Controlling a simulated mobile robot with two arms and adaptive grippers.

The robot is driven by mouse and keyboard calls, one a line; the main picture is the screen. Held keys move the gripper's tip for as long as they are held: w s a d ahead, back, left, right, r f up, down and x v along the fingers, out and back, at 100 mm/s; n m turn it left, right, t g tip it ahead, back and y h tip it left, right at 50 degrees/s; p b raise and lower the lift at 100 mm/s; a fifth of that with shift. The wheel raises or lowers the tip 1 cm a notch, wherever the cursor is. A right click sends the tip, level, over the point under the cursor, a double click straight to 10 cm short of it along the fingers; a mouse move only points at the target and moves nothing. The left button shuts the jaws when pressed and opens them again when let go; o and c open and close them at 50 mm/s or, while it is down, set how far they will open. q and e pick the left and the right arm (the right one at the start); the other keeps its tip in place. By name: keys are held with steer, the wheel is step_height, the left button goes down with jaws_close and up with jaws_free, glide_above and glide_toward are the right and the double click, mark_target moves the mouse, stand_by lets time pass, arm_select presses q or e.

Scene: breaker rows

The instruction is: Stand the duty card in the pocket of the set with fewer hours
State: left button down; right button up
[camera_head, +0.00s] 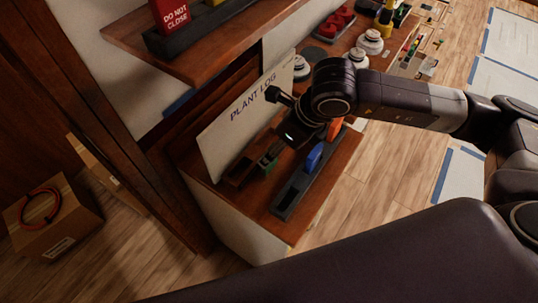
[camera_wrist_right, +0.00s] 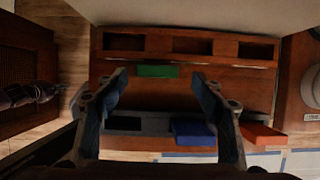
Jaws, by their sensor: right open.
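A small flat green piece, possibly the duty card, lies in the right wrist view (camera_wrist_right: 157,71) between my fingers, beside the wooden holder. In the head view the green piece (camera_head: 268,166) is partly hidden. The wooden holder (camera_wrist_right: 187,35) has three pockets, which look empty; it also shows in the head view (camera_head: 236,178) before the white PLANT LOG board (camera_head: 240,120). The log's hours are not readable here. My right gripper (camera_wrist_right: 160,76) is open over the cabinet top, its fingers apart on either side of the green piece with nothing gripped. My left gripper is out of view.
A dark slotted rail (camera_head: 290,199) holds a blue block (camera_head: 314,157) and an orange block (camera_head: 334,130). Above is a wooden shelf (camera_head: 220,47) with a red DO NOT CLOSE sign (camera_head: 170,14). Round white-and-grey parts stand farther back. A cardboard box (camera_head: 55,222) is at left.

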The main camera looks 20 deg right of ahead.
mark_target(265, 171)
steer(key=x, duration=0.1)
steer(key=p+x, duration=0.1)
steer(key=shift+w+a+f, duration=0.1)
steer(key=shift+a+f, duration=0.2)
steer(key=shift+w+a+f, duration=0.15)
steer(key=shift+w+f, duration=0.1)
steer(key=shift+f, duration=0.35)
steer(key=c, duration=0.7)
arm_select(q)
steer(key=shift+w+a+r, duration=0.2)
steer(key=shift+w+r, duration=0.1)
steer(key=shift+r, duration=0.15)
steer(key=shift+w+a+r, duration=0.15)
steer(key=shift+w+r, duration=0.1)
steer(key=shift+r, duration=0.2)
arm_select(e)
steer(key=c, duration=0.7)
